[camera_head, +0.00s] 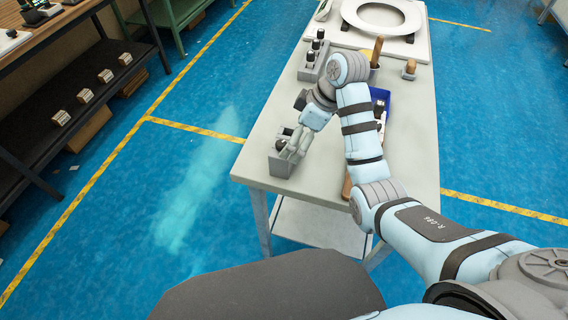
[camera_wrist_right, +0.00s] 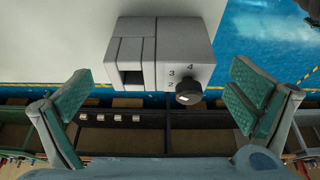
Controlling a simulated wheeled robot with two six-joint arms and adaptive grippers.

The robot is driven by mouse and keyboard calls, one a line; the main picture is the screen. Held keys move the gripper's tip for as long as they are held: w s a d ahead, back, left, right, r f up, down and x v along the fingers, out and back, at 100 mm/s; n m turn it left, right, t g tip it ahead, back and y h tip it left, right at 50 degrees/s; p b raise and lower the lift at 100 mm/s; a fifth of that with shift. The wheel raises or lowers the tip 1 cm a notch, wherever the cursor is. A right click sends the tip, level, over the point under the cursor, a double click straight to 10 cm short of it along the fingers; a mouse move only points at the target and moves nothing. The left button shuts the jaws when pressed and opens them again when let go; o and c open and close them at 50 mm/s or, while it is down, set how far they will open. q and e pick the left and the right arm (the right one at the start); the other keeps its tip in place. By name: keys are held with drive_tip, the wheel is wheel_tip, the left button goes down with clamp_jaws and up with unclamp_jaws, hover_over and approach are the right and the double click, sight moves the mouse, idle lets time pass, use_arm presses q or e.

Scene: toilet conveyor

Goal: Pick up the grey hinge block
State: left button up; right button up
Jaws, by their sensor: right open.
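A grey block (camera_head: 281,163) sits at the near left corner of the light table and is partly hidden by my right gripper. In the right wrist view the grey block (camera_wrist_right: 136,45) shows panel seams, a dark square opening, the numbers 2, 3, 4 and a black round knob (camera_wrist_right: 189,91). I take it as the hinge block, though no hinge is clear. My right gripper (camera_head: 298,146) is open over the block. In the wrist view its green-padded fingers (camera_wrist_right: 160,78) stand either side of the block with gaps and hold nothing. My left gripper is not in view.
On the table (camera_head: 322,160), a holder with black-topped pieces (camera_head: 313,62) stands farther back, and a blue bin (camera_head: 380,97) is partly behind my right arm. A white toilet seat (camera_head: 382,14) lies at the far end. Shelves (camera_head: 80,90) stand left across open blue floor.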

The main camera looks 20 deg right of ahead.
drive_tip(key=x, duration=0.2)
drive_tip(key=shift+w+a+f, duration=0.15)
drive_tip(key=shift+w+f, duration=0.05)
drive_tip(key=shift+f, duration=0.1)
drive_tip(key=b+x, duration=0.1)
drive_tip(key=x, duration=0.3)
drive_tip(key=shift+a+f, duration=0.1)
drive_tip(key=shift+a, duration=0.1)
drive_tip(key=shift+w, duration=0.1)
drive_tip(key=c, duration=1.1)
